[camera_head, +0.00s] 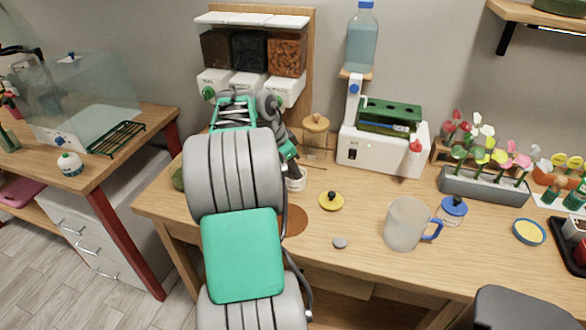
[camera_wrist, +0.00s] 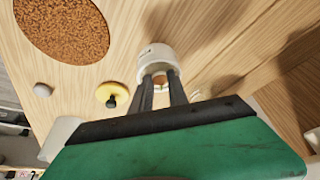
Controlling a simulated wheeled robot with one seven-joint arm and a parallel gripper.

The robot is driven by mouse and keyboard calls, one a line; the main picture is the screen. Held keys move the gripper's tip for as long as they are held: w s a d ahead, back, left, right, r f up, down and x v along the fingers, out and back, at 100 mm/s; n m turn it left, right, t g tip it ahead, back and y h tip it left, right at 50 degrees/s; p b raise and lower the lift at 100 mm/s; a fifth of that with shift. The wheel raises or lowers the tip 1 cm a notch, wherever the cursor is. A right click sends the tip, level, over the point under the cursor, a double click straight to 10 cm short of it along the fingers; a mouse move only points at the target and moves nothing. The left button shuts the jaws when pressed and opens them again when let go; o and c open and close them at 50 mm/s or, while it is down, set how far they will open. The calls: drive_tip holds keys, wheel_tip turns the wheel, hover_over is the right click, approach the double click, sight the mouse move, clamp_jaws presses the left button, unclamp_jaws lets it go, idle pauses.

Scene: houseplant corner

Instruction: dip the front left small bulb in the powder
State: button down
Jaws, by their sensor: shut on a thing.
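My gripper (camera_wrist: 162,82) points down into the mouth of a small white pot (camera_wrist: 156,57) with a printed label. The powder inside the pot cannot be made out. In the head view the white pot (camera_head: 297,183) stands on the table, partly behind my arm. A yellow lid with a black knob (camera_head: 331,201) lies beside it and also shows in the wrist view (camera_wrist: 113,97).
A brown round mat (camera_wrist: 62,28) and a grey pebble (camera_head: 340,243) lie near the pot. A frosted mug (camera_head: 405,225), a blue-lidded jar (camera_head: 453,209) and a grey flower planter (camera_head: 482,187) stand right. A white machine (camera_head: 383,150) and a cork-topped jar (camera_head: 316,138) stand behind.

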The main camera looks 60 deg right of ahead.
drive_tip(key=shift+a+f, duration=0.1)
drive_tip(key=shift+f, duration=0.05)
drive_tip(key=shift+r+p, duration=2.75)
drive_tip(key=shift+r, duration=0.85)
